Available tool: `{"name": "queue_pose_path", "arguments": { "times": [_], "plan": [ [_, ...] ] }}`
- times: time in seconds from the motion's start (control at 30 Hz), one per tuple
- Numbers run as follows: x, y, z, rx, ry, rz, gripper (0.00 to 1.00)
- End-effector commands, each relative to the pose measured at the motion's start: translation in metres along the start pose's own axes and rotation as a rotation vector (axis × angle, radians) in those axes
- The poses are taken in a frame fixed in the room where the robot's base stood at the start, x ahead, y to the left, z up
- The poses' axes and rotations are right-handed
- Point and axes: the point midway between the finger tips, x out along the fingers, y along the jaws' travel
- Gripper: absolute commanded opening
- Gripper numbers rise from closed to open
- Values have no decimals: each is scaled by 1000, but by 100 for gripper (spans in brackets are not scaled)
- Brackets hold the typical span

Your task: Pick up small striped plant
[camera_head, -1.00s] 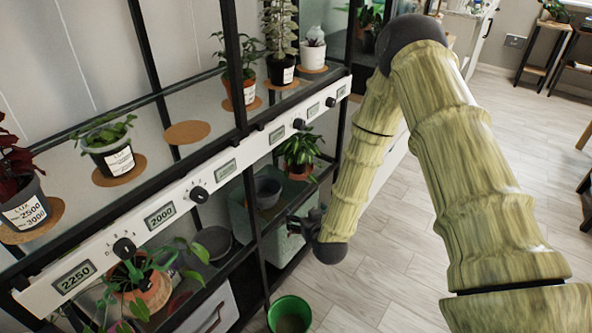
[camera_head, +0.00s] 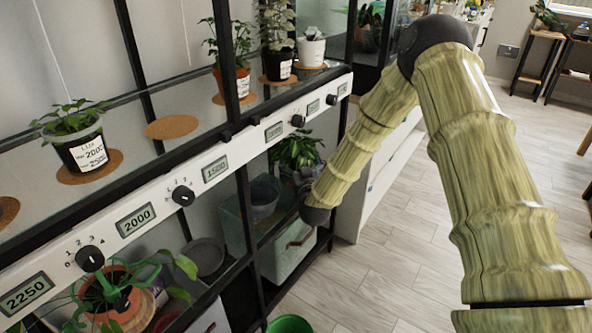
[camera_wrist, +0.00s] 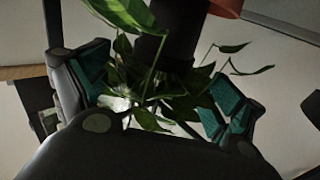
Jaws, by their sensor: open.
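A small plant in a white pot (camera_head: 311,51) stands on a cork mat at the far end of the upper shelf; it may be the striped one, but its leaves are too small to tell. A leafy green plant (camera_head: 297,150) sits on the lower shelf, close to the end of my arm. My gripper (camera_wrist: 160,95) is open in the wrist view, with green leaves (camera_wrist: 165,92) between or just beyond its fingers. I cannot tell whether the fingers touch them. In the head view my gripper is mostly hidden behind my forearm and the shelf frame.
Black shelf posts and a white rail with dials (camera_head: 182,194) stand between the shelves and the floor. Several potted plants line the upper shelf, including one in a black pot (camera_head: 87,151). A green bucket (camera_head: 290,325) is on the floor. The floor (camera_head: 400,250) to the right is clear.

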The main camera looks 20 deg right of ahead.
Motion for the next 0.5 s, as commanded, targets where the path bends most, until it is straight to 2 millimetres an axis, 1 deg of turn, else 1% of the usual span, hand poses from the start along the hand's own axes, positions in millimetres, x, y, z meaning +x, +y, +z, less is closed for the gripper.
{"name": "queue_pose_path", "arguments": {
  "times": [0.23,0.4,0.5],
  "plan": [
    [15,-2,5,0,0,-2,94],
    [38,-3,12,0,-1,-2,94],
    [49,-3,10,0,0,-2,94]
  ]
}}
